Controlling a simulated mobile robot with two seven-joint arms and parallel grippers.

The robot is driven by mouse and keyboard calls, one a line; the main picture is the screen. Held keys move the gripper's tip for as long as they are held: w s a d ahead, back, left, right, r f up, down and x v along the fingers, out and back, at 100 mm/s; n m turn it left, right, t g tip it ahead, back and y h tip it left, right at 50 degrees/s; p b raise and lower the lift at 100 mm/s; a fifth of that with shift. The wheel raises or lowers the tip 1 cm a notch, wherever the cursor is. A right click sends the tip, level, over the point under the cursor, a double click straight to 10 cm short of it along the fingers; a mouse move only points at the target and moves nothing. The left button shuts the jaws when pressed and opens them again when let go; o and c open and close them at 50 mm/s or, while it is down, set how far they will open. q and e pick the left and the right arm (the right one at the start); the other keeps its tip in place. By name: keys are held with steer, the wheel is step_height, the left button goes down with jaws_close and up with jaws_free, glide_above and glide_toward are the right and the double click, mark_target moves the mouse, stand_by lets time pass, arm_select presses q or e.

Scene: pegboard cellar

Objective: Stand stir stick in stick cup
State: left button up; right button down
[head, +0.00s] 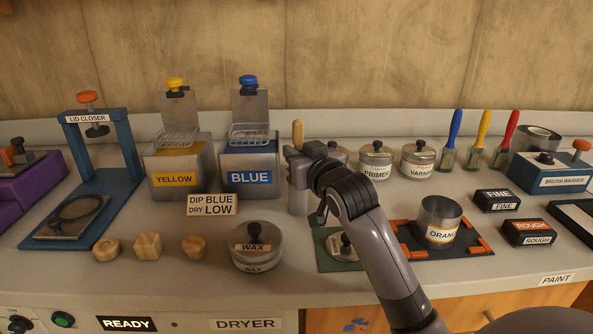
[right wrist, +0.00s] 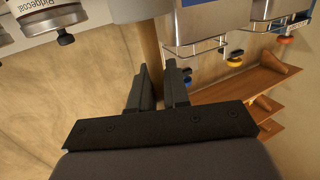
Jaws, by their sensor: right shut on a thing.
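The stir stick is a light wooden rod; its rounded top (head: 298,133) shows in the head view, standing about upright. My right gripper (head: 297,160) is shut on it above a grey metal cup (head: 298,200), which seems to be the stick cup. In the right wrist view, which looks upside down, the stick (right wrist: 151,45) runs between the fingers (right wrist: 162,80) to the rim of the grey cup (right wrist: 140,10). The stick's lower end is hidden there, and I cannot tell whether it touches the cup's floor. My left gripper is not in view.
The BLUE tank (head: 249,178) stands close left of the cup. PRIMER (head: 376,163) and VARNISH (head: 418,162) cans stand to the right. In front are the WAX tin (head: 257,248) and a green pad (head: 330,262); the ORANGE can (head: 440,222) is right of my arm.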

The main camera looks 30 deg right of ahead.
step_height(320, 180, down, 3)
steer(key=shift+f, duration=0.2)
steer(key=shift+f, duration=0.15)
steer(key=c, duration=1.1)
jaws_free()
steer(key=shift+s, duration=0.3)
steer(key=s+a+r, duration=0.1)
steer(key=s, duration=1)
steer(key=shift+s+a, duration=0.15)
steer(key=shift+a, duration=0.25)
